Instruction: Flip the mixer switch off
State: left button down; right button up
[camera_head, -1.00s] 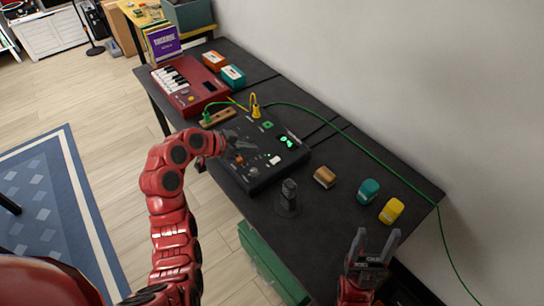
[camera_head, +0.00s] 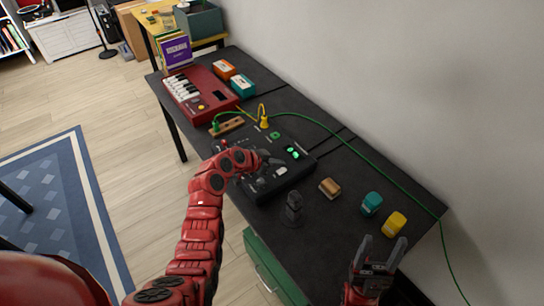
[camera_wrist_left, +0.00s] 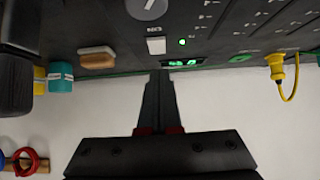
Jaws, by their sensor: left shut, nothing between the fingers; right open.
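The black mixer (camera_head: 262,187) lies on the dark table with green lit indicators (camera_head: 292,152) on its top. A white rocker-like switch (camera_head: 281,170) sits on its panel. In the left wrist view the white switch (camera_wrist_left: 156,45) is beside a lit green light (camera_wrist_left: 183,42), with a grey knob (camera_wrist_left: 147,8) above it in the picture. My left gripper (camera_head: 270,160) is over the mixer, shut and empty. In the left wrist view its fingertips (camera_wrist_left: 160,74) appear just below the switch; I cannot tell whether they touch the panel. My right gripper (camera_head: 378,248) is open and empty, near the table's front right.
A dark upright device (camera_head: 293,207) stands in front of the mixer. Brown (camera_head: 329,187), teal (camera_head: 371,203) and yellow (camera_head: 394,223) blocks lie to the right. A red keyboard (camera_head: 205,97) is behind left. A green cable (camera_head: 355,151) runs along the table.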

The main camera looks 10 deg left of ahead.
aim_at(282, 171)
pick_arm(q)
jog(key=shift+w+d+f, duration=0.1)
jog(key=shift+w+f, duration=0.05)
jog(key=shift+f, duration=0.95)
jog(key=shift+d+f, duration=0.15)
jog(key=shift+f, duration=0.1)
jog(key=shift+g+y, duration=0.3)
jog(key=shift+w+b, duration=0.1)
jog(key=shift+b, duration=0.2)
